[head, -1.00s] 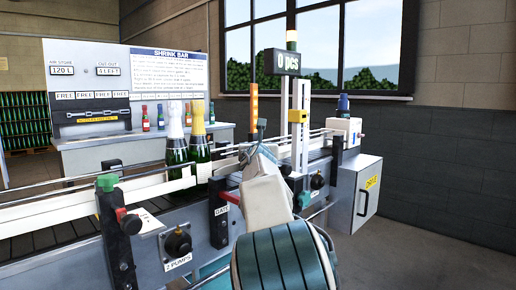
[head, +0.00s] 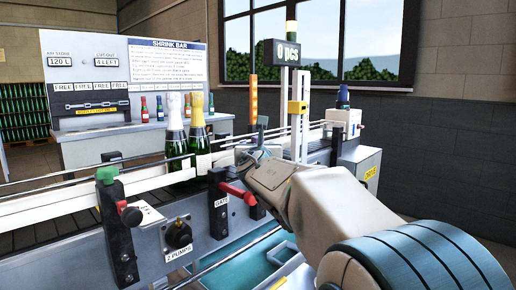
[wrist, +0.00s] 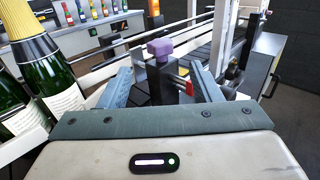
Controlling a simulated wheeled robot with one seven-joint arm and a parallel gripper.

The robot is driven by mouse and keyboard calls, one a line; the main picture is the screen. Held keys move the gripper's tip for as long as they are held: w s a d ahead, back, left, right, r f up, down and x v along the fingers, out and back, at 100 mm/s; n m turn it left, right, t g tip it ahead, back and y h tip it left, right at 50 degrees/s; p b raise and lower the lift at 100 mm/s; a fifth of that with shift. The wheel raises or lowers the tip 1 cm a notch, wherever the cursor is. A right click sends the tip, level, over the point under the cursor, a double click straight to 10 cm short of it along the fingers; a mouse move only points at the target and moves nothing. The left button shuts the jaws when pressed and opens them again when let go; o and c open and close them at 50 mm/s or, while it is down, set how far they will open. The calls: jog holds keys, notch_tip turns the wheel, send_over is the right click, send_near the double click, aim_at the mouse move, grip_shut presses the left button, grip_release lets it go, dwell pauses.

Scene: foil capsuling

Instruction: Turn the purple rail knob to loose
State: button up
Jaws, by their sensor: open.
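The purple rail knob (wrist: 160,49) sits on top of a dark upright post in the wrist view, just beyond my gripper (wrist: 160,72). The two grey-blue fingers stand apart, one on each side of the post, with the knob between and slightly beyond their tips. I see no contact between fingers and knob. In the head view my gripper (head: 256,148) is over the conveyor's near rail, and the knob cannot be made out there.
Two bottles, one white-topped (head: 175,142) and one gold-topped (head: 198,138), stand on the conveyor left of my gripper. A red gate lever (head: 237,193) and a black pump knob (head: 179,235) are on the near side. A counter display (head: 288,52) rises behind.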

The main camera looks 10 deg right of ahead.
jog(key=shift+s+a, duration=0.15)
jog(key=shift+s, duration=0.75)
jog(key=s+d+f+m+g+h+p, duration=0.1)
jog(key=s+d+m+g+p, duration=0.35)
jog(key=s+m+p, duration=0.45)
jog(key=s+d+f+m+g+h+p, duration=0.15)
jog(key=s+d+m+g+p, duration=0.4)
jog(key=m, duration=0.55)
jog(key=s+a+f+m+g+y+p, duration=0.1)
jog(key=s+a+m+g+y+p, duration=0.1)
jog(key=s+a+m+p, duration=0.2)
jog(key=s+a+f+m+g+y+p, duration=0.1)
jog(key=s+a+m+g+y+p, duration=0.2)
jog(key=s, duration=1.4)
jog(key=a+m+p, duration=0.1)
jog(key=m+p, duration=0.3)
jog(key=m, duration=0.3)
jog(key=shift+f+y, duration=0.2)
jog(key=shift+y, duration=0.15)
